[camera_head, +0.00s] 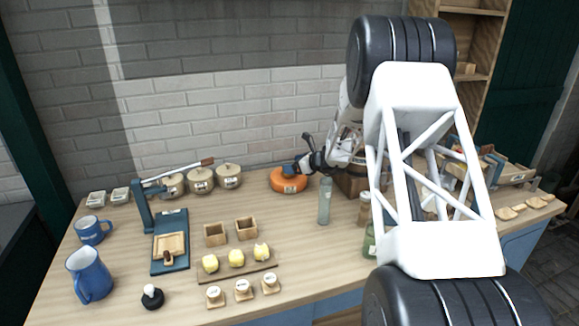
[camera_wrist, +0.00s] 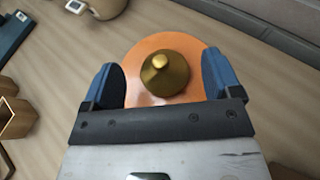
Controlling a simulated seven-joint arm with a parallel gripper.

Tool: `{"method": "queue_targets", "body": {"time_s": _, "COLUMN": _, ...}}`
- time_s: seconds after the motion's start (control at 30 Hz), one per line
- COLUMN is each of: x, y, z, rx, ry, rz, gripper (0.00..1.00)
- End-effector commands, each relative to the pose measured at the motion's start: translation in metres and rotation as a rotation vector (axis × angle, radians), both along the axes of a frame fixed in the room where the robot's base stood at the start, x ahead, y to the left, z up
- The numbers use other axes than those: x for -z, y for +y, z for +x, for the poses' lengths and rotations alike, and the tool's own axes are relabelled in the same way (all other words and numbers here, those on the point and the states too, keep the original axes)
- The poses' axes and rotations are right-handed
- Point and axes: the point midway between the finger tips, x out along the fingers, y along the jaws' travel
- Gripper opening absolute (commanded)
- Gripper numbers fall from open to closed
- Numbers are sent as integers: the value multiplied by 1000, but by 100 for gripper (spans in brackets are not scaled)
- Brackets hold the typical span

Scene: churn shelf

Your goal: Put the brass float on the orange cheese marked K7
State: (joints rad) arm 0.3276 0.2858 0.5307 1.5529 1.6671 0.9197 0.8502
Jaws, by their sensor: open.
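The orange cheese (camera_head: 286,184) lies on the table toward the back, in front of the brick wall. A small label shows on its front, too small to read here. In the wrist view the round orange cheese (camera_wrist: 143,84) has the brass float (camera_wrist: 166,74), a cone with a knob, on top of it. My gripper (camera_wrist: 161,78) is open, with one blue finger on each side of the float and a gap to it on both sides. In the head view my gripper (camera_head: 291,169) is right over the cheese and hides the float.
Lidded crocks (camera_head: 201,181) stand left of the cheese. A grey-green bottle (camera_head: 325,201) stands close at its front right, and a wooden barrel (camera_head: 352,182) is to the right. Small wooden boxes (camera_head: 215,235) and butter pieces (camera_head: 237,257) lie nearer the front.

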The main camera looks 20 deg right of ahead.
Motion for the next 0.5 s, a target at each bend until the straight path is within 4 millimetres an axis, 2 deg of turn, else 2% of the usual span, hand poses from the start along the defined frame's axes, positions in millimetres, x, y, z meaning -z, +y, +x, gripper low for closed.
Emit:
{"method": "queue_targets", "body": {"time_s": 0.2, "x": -33, "y": -1, "z": -2, "rx": 0, "ry": -2, "rz": -1, "gripper": 84}}
{"method": "queue_targets", "body": {"time_s": 0.5, "x": -64, "y": -1, "z": -2, "rx": 0, "ry": 0, "rz": 0, "gripper": 84}}
